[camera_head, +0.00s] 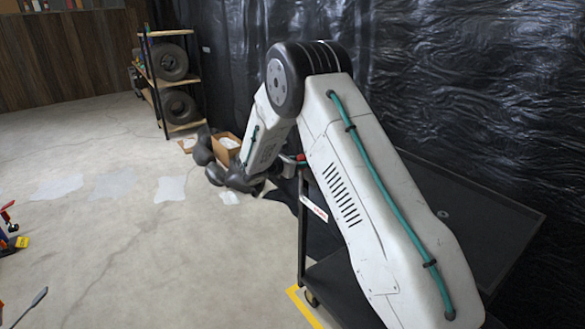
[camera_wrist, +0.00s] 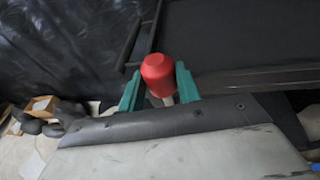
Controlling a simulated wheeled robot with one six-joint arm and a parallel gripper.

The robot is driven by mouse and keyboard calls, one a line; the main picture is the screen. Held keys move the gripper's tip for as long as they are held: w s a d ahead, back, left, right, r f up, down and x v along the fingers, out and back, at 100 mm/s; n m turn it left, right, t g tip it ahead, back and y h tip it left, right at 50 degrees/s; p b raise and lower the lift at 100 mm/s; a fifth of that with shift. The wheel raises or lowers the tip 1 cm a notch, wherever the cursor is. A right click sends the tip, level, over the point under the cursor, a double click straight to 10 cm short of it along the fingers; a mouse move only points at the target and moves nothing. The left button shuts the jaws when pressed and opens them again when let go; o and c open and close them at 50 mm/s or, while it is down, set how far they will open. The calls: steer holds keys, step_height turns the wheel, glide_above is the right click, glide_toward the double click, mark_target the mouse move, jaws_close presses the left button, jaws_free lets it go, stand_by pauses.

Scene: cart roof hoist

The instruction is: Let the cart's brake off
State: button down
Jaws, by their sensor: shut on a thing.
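The black cart (camera_head: 480,205) stands against the dark sheeting at the right, partly hidden behind my arm. Its dark top and rail (camera_wrist: 240,76) also show in the wrist view. The brake lever's red knob (camera_wrist: 158,67) stands at the cart's edge, with a short pale stem below it. My gripper (camera_wrist: 158,80) has its green fingers on either side of the knob and is shut on it. In the head view a small bit of red (camera_head: 300,157) shows beside my wrist. The fingers are mostly hidden there.
A shelf rack with tires (camera_head: 173,62) stands at the back left, with an open cardboard box (camera_head: 227,145) near it. Yellow tape (camera_head: 305,308) marks the floor by the cart's wheel (camera_head: 311,298). Colourful items (camera_head: 10,240) lie at the left edge.

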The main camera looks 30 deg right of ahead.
steer(key=shift+w, duration=0.25)
stand_by(0.3)
steer(key=c, duration=1)
jaws_free()
steer(key=shift+o, duration=0.2)
steer(key=v, duration=0.8)
steer(key=shift+w, duration=0.1)
